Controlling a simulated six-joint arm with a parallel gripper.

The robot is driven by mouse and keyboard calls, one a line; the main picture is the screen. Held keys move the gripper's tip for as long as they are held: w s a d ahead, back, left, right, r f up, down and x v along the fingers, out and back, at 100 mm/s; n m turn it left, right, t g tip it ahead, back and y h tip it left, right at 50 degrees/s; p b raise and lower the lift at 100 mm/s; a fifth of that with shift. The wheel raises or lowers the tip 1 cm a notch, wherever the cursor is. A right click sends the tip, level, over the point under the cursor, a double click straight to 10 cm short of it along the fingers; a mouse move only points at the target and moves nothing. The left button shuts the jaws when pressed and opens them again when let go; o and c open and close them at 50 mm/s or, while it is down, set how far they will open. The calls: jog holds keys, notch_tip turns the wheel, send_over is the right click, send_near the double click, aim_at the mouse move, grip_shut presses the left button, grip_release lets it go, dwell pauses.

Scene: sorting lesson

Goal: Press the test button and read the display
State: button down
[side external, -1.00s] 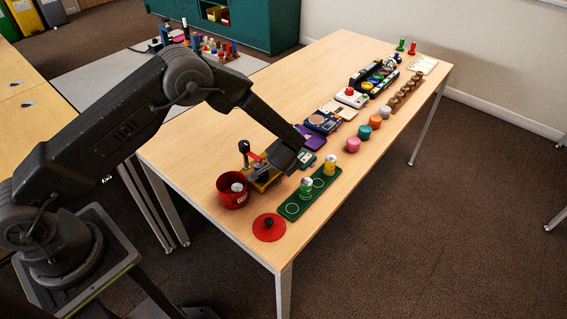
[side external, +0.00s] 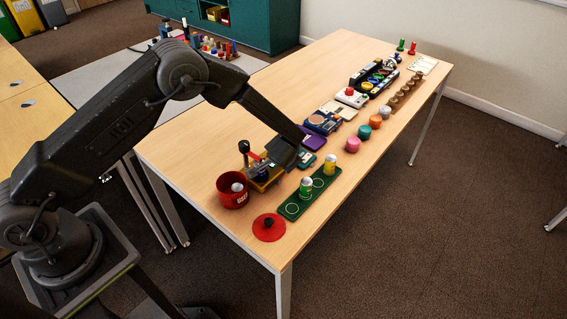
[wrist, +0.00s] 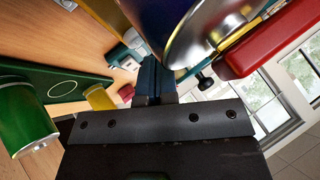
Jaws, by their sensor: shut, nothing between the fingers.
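My gripper (wrist: 152,72) is shut and empty in the wrist view. In the side view its end (side external: 287,160) is low over the near part of the table, right at a yellow-based device with a red part (side external: 264,174), and hides part of it. A small teal device (side external: 307,159) sits just beyond my gripper. In the wrist view a shiny round metal part (wrist: 205,42) and a red bar (wrist: 275,38) are close to my fingers. I cannot tell which part is the test button. No display reading is legible, and contact is unclear.
A red pot (side external: 225,196) and a red lid (side external: 268,236) lie at the near end. A green tray (side external: 291,209) bears a green can (side external: 306,187) and a yellow can (side external: 329,165). Several devices and coloured knobs line the table beyond. The table's left side is clear.

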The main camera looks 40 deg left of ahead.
jog(key=shift+r, duration=2.5)
jog(key=shift+r, duration=0.4)
jog(key=s+a+r+n+g, duration=0.1)
jog(key=s+a+r, duration=0.1)
jog(key=s+r, duration=0.65)
jog(key=s+a+r+n+g, duration=0.15)
jog(key=s+r, duration=0.45)
jog(key=r, duration=0.6)
jog(key=s+d+r+h, duration=0.1)
jog(key=s+r+h, duration=0.1)
jog(key=s, duration=0.8)
jog(key=s+d+r+h, duration=0.1)
jog(key=s+r+h, duration=0.2)
jog(key=s, duration=0.7)
jog(key=shift+s+d+r+m+t, duration=0.2)
jog(key=shift+d+m+t, duration=0.05)
jog(key=shift+m+t, duration=0.1)
